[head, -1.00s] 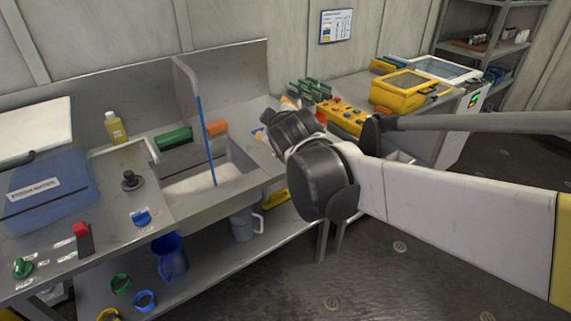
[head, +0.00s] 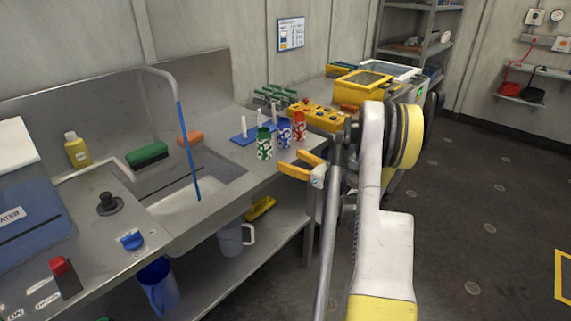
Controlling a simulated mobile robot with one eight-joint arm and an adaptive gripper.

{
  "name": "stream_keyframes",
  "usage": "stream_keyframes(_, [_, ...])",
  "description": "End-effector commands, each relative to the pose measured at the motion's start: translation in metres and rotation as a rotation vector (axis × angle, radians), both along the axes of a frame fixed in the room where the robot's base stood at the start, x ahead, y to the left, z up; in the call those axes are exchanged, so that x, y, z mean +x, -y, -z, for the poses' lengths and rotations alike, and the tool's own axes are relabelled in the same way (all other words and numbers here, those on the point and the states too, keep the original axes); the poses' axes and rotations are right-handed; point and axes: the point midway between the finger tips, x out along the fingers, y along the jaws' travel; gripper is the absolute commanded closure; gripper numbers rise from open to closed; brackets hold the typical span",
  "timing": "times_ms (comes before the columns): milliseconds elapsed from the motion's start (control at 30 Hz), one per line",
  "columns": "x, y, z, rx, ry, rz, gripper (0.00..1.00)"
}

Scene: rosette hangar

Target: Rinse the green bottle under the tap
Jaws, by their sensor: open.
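The green bottle (head: 264,143), green with white patches, stands upright on the steel counter right of the sink. A blue patterned bottle (head: 284,132) and a red one (head: 299,127) stand beside it. The tap (head: 160,74) is a bent grey pipe over the sink (head: 215,180). A straight blue line (head: 189,150) runs from its end into the basin; I cannot tell whether it is water or a tube.
A blue base with white pegs (head: 238,139) stands behind the green bottle. A yellow control box (head: 320,116) stands behind my gripper.

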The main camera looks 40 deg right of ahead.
Motion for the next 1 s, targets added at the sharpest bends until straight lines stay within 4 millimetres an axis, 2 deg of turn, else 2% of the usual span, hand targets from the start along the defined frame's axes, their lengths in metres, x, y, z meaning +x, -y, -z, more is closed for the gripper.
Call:
stream_keyframes(267, [0.018, -0.002, 0.000, -0.004, -0.002, -0.003, 0.30])
stream_keyframes(1000, [0.100, -0.009, 0.001, -0.002, -0.001, -0.003, 0.30])
